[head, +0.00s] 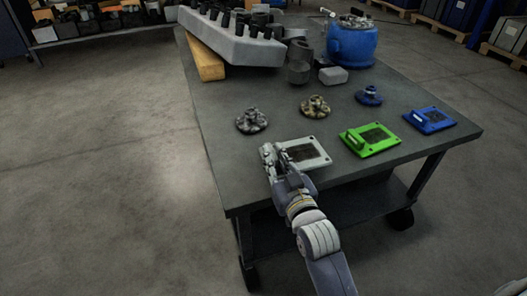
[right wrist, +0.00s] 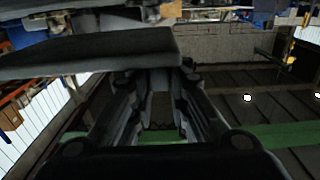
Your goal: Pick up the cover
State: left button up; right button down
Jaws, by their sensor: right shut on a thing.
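A pale grey square cover (head: 317,161) with a dark central panel is at the near edge of the workbench. My right gripper (head: 271,157) is at its left side and shut on it, around the raised part there. The gripper hides that part of the cover. I cannot tell whether the cover touches the bench or is slightly raised. In the right wrist view the fingers (right wrist: 160,105) reach forward below a dark flat slab (right wrist: 90,52), which I cannot identify for sure. My left gripper is not in view.
A green cover (head: 372,142) and a blue cover (head: 430,121) lie to the right on the workbench (head: 215,130). Behind are several round flanged parts, such as a grey one (head: 251,121). A grey engine block (head: 225,38) and a blue pot (head: 352,45) stand farther back.

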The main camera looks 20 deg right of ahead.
jog(key=s+d+r, duration=0.2)
jog(key=s+d, duration=0.3)
jog(key=s, duration=0.5)
jog(key=a, duration=0.5)
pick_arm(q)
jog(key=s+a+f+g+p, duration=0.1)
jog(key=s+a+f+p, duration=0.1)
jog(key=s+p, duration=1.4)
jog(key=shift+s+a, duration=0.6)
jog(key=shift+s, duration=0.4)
pick_arm(e)
jog(key=s+r, duration=0.7)
jog(key=r, duration=0.6)
jog(key=shift+s+r, duration=0.15)
jog(key=shift+s, duration=0.15)
